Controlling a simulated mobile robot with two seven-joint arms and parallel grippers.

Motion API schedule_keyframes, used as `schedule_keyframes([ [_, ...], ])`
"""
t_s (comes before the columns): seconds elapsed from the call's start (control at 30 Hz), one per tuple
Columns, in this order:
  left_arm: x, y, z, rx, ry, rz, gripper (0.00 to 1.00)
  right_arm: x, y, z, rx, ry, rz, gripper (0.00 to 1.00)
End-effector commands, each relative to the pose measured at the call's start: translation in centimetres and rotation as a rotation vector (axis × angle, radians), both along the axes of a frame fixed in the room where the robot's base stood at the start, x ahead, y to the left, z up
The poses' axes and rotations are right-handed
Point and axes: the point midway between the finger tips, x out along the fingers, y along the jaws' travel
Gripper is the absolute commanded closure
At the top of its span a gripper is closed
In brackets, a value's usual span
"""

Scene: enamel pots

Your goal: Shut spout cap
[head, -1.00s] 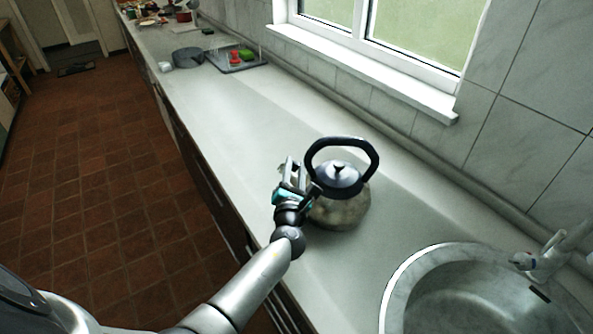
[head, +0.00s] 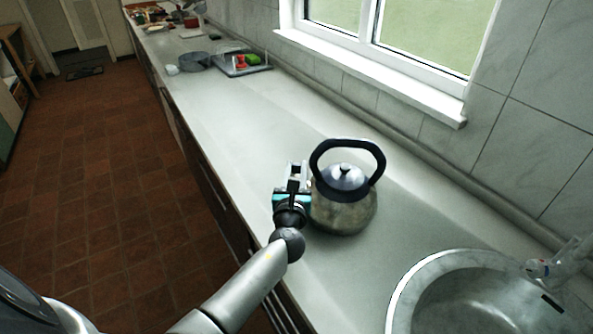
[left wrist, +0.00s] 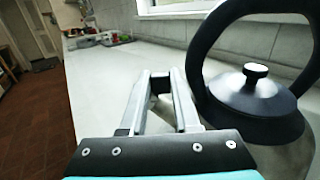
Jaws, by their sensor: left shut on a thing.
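The kettle (head: 345,212) stands upright on the countertop, a steel body with a dark lid and a black arched handle (head: 377,160). In the left wrist view its lid (left wrist: 257,97) and handle (left wrist: 200,60) are at the right. My left gripper (head: 297,168) is at the kettle's left side, fingers pointing away along the counter. In the left wrist view (left wrist: 160,80) its fingers are shut on a small dark piece, apparently the spout cap (left wrist: 160,83). The spout is hidden, and I cannot tell the cap's angle. My right gripper is not in view.
A round sink (head: 410,285) with a tap (head: 560,262) is at the lower right. A tray (head: 232,70) with red and green items and a grey round pot (head: 195,62) stand farther along the counter. The counter between them and the kettle is clear.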

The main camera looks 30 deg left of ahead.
Motion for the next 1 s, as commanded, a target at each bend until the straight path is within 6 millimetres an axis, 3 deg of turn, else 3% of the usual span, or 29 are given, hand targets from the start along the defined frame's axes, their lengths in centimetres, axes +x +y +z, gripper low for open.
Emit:
schedule_keyframes([
  [0.33, 0.0, 0.0, 0.0, -0.007, -0.002, 0.0, 1.0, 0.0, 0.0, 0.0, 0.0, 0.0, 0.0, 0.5],
  [0.37, 0.0, 0.0, 0.0, -0.007, -0.002, 0.0, 0.67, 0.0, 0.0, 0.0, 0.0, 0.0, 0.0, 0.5],
  [0.47, 0.0, 0.0, 0.0, -0.006, -0.001, 0.0, 0.57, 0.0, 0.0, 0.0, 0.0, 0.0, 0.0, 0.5],
  [0.77, -0.2, -0.1, 0.0, -0.004, -0.001, 0.0, 0.57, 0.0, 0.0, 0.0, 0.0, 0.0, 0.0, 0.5],
  [1.0, -2.9, -1.2, 0.0, -0.004, 0.002, -0.001, 0.57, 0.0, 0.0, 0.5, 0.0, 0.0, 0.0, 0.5],
])
